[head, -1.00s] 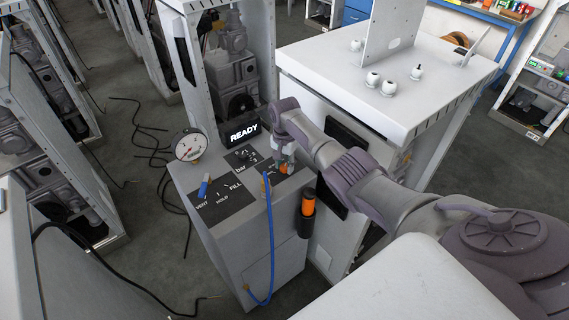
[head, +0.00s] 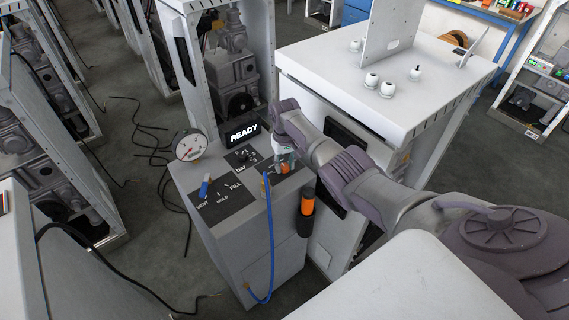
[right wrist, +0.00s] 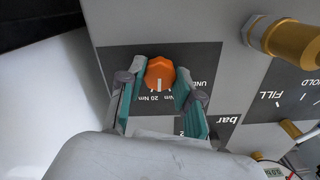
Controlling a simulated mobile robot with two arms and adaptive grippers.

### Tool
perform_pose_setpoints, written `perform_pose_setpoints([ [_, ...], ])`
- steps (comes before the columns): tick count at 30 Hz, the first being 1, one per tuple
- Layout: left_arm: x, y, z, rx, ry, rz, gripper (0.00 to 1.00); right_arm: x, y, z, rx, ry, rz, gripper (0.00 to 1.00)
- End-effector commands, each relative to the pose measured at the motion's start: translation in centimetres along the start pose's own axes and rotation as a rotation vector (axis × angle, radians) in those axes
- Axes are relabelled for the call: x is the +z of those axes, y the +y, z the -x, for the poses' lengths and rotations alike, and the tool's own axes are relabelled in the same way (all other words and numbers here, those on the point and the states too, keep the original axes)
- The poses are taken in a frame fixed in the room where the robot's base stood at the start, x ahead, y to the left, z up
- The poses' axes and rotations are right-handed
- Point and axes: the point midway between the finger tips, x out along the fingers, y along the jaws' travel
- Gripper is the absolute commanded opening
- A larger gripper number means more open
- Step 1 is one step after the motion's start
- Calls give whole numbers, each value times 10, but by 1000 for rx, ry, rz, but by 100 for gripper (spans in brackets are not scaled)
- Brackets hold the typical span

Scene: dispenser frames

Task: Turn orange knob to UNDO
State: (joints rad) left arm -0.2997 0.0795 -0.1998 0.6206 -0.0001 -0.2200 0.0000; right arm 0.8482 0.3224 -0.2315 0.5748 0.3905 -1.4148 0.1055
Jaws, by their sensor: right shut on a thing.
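The orange knob (right wrist: 159,72) sits on a dark label plate on the grey cabinet panel. In the right wrist view its white pointer line points down the picture, toward the "20 Nm" mark; part of the word "UNDO" (right wrist: 207,84) shows to its right. My right gripper (right wrist: 160,85) has its two teal-lined fingers on either side of the knob, shut on it. In the head view the right gripper (head: 284,160) is over the right part of the panel and mostly hides the knob. My left gripper is not in view.
The panel also bears a blue-handled lever (head: 204,187) by VENT, HOLD and FILL, a round gauge (head: 190,146) and a display reading READY (head: 243,133). A blue hose (head: 271,240) hangs down the front near an orange-and-black handle (head: 307,205). A white-topped cabinet (head: 400,115) stands close on the right.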

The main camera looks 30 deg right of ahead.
Motion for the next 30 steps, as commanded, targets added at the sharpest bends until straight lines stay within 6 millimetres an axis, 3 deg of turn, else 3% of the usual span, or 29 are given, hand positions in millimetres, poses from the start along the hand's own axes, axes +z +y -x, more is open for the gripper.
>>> perform_pose_setpoints([
  [30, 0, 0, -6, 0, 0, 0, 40, -1, 1, 0, 1, 2, 928, 0],
])
